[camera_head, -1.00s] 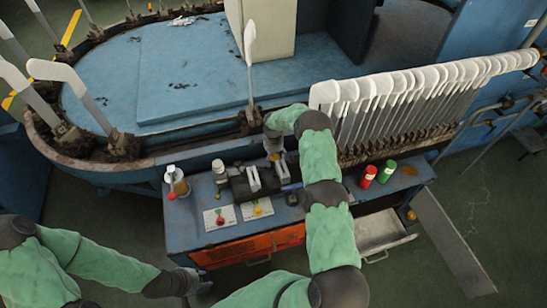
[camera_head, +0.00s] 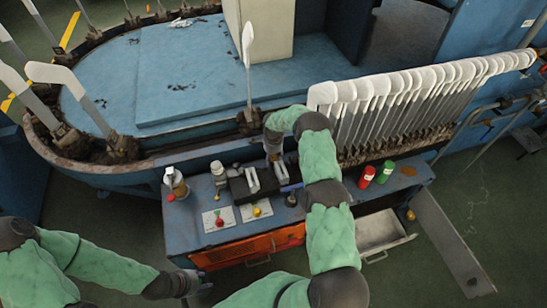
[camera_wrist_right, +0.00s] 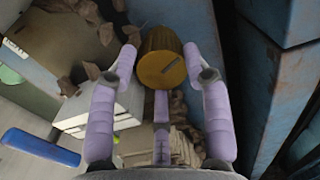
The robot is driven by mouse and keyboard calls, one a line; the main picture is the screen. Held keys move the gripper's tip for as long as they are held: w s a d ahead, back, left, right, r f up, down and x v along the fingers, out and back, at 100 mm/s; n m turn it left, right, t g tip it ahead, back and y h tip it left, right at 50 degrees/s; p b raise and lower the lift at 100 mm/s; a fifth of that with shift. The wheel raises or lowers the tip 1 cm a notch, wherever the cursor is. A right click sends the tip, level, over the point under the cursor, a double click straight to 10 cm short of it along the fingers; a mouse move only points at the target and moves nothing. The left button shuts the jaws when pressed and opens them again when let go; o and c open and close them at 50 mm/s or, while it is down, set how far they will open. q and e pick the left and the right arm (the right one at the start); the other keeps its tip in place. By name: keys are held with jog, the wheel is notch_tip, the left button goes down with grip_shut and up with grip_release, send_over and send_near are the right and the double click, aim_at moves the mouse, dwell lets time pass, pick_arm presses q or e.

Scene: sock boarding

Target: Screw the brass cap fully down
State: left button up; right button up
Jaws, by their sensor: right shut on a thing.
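The brass cap (camera_wrist_right: 160,60) is a round, ridged, gold-brown piece with a dark mark on its face, in the upper middle of the right wrist view. My right gripper (camera_wrist_right: 160,72) has its lavender fingers around the cap, with fingertips against its sides. In the head view my right gripper (camera_head: 274,150) points down at the back edge of the blue bench; the cap there is mostly hidden by the hand. What the cap sits on is hidden. My left gripper (camera_head: 197,281) is low and left, in front of the bench and away from the cap; its fingers are too small to judge.
The bench (camera_head: 190,238) holds a black block with pale plates (camera_head: 252,180), a spray bottle (camera_head: 175,183), a red can (camera_head: 367,177), a green can (camera_head: 385,171) and a blue-handled tool (camera_wrist_right: 40,146). White boards (camera_head: 420,85) stand at right. A drawer (camera_head: 380,232) is open.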

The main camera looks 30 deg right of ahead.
jog(key=m, duration=0.2)
jog(key=a+m, duration=0.1)
jog(key=m, duration=0.2)
jog(key=shift+w+f, duration=0.15)
jog(key=shift+w, duration=0.05)
jog(key=shift+m, duration=0.4)
jog(key=o, duration=1.1)
jog(key=shift+w, duration=0.1)
jog(key=shift+s+d, duration=0.2)
jog(key=shift+d, duration=0.05)
